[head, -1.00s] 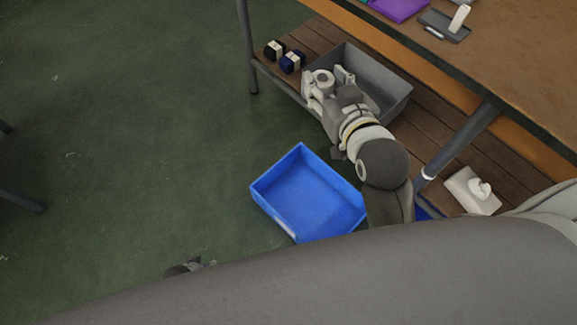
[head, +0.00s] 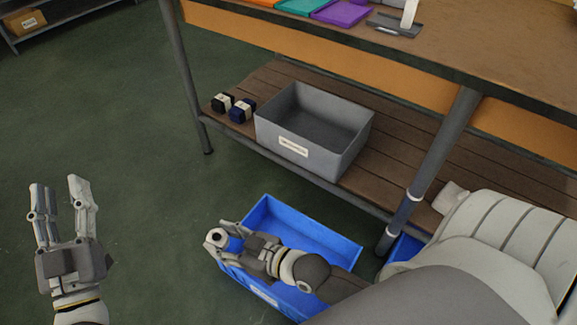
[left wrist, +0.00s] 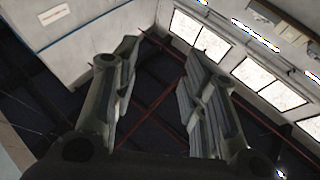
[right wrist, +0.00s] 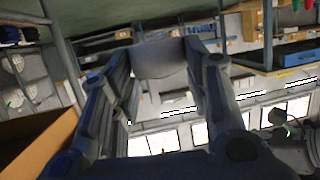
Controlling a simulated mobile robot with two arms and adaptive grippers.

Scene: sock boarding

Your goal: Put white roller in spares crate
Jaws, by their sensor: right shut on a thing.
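The white roller (head: 217,237) shows its round end with a dark hole at the tips of my right gripper (head: 226,236). The gripper is shut on it. In the right wrist view the roller (right wrist: 160,58) spans pale grey between the fingertips. In the head view it appears at the left corner of a blue crate (head: 325,240) on the floor; its height above the rim cannot be told. A grey crate (head: 330,150) with a white label stands on the lower shelf; its visible inside looks empty. Which crate is for spares cannot be read. My left gripper (head: 62,212) is open and empty, fingers up.
A wooden shelf (head: 395,150) under the bench carries the grey crate and two dark banded rolls (head: 232,108). A bench leg (head: 430,170) stands right of the blue crate. Another blue container (head: 405,248) is partly hidden behind it. The green floor at left is clear.

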